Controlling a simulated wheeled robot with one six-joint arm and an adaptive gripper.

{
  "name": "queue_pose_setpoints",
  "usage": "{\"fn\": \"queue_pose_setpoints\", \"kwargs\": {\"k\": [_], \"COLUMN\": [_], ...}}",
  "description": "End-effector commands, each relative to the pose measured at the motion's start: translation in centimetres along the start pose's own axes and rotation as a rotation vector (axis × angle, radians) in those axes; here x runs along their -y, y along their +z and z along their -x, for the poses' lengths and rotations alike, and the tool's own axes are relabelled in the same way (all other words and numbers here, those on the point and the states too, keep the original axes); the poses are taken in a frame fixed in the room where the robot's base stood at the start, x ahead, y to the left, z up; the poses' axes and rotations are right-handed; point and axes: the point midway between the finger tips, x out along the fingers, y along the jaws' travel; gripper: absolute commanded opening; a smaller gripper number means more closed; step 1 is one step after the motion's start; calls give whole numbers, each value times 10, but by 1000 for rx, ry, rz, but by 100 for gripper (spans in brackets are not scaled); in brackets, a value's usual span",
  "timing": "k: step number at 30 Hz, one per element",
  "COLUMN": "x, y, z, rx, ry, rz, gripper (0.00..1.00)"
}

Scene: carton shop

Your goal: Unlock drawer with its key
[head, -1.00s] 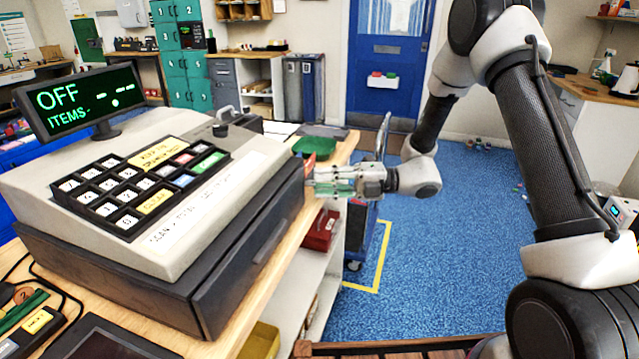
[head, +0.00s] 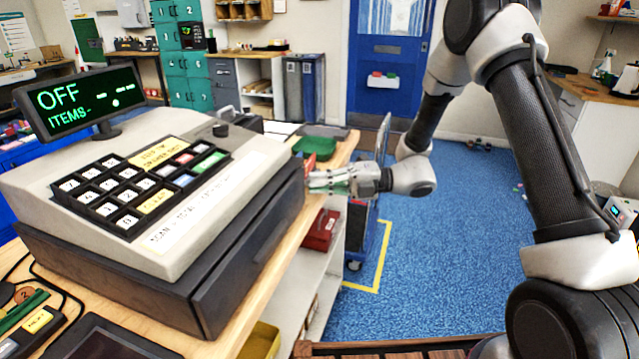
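The cash register (head: 165,190) stands on a wooden counter at the left, its display (head: 78,103) reading OFF. Its dark drawer (head: 250,262) sits under the grey body and looks closed. My gripper (head: 312,183) is just right of the drawer's far right corner, over the counter edge, with its fingers pointing left toward the register. Green shows along the fingers; I cannot tell whether they hold anything. I cannot make out a key or the drawer's keyhole.
A green tray (head: 318,145) and red items lie on the counter behind my gripper. A red box (head: 321,230) sits on the shelf below. A blue trolley (head: 360,240) stands beyond. Blue floor (head: 440,260) to the right is mostly clear.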

Motion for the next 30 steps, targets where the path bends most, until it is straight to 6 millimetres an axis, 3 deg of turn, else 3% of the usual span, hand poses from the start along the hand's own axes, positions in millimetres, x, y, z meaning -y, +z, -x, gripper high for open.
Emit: {"fn": "queue_pose_setpoints", "kwargs": {"k": [8,30], "x": [-1,-6], "y": [-1,-4], "z": [0,-1], "rx": [-1,-3], "ry": [-61,-327], "rz": [140,782], "gripper": [0,0]}}
